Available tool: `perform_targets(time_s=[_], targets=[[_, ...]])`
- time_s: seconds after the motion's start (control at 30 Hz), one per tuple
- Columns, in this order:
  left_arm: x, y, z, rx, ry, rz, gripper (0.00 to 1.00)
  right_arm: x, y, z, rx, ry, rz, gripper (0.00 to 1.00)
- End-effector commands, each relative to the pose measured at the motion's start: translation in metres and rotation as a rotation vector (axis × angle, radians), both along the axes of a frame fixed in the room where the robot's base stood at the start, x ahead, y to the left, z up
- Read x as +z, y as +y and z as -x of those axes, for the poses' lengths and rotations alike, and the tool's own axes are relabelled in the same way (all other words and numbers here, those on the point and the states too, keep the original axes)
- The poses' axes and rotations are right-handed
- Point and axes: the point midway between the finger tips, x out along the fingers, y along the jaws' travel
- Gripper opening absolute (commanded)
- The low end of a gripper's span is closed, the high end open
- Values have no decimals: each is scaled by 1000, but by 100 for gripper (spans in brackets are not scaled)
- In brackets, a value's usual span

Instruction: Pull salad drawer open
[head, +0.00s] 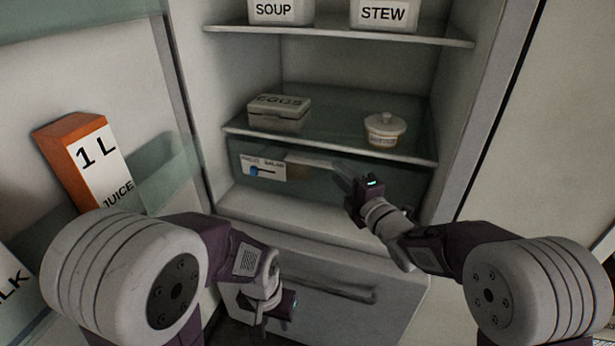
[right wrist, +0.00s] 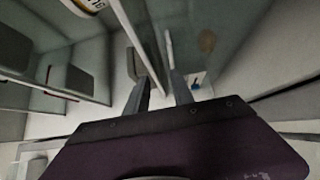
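The salad drawer (head: 330,192) is a greenish see-through drawer under the lower glass shelf of the open fridge, and it looks closed. Its front has a white label (head: 262,168) with a blue slider, and a pale handle strip (head: 310,161) along the top. My right gripper (head: 343,178) is at the right part of the drawer front, close to the handle strip. In the right wrist view its two fingers (right wrist: 158,92) are apart; whether they touch the handle is unclear. My left gripper (head: 280,305) hangs low before the lower front panel, its fingers mostly hidden.
An egg box (head: 279,112) and a lidded white pot (head: 385,129) stand on the glass shelf (head: 330,140) above the drawer. Soup (head: 281,10) and stew (head: 384,14) containers are higher up. The fridge door at left holds a juice carton (head: 90,160). A lower panel has a bar handle (head: 322,286).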

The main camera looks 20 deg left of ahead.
Motion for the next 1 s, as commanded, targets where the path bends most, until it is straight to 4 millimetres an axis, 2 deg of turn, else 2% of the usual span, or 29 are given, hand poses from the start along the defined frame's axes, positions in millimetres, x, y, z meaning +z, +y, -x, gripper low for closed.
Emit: perform_targets(time_s=[0.03, 0.13, 0.37, 0.7, 0.83, 1.0], targets=[[-15, 0, 0, 0, 0, 0, 36, -19, 4, 2, 8, 6, 2, 29], [-22, 0, 0, 0, 0, 0, 36, -29, 11, 5, 21, 12, 4, 29], [-22, 0, 0, 0, 0, 0, 36, -28, 16, 3, 25, 12, 4, 29], [-28, 0, 0, 0, 0, 0, 36, -29, 60, -44, 25, 12, 4, 29], [-29, 0, 0, 0, 0, 0, 36, -28, 70, -55, 24, 12, 2, 29], [-29, 0, 0, 0, 0, 0, 36, -28, 74, -60, 23, 12, 3, 29]])
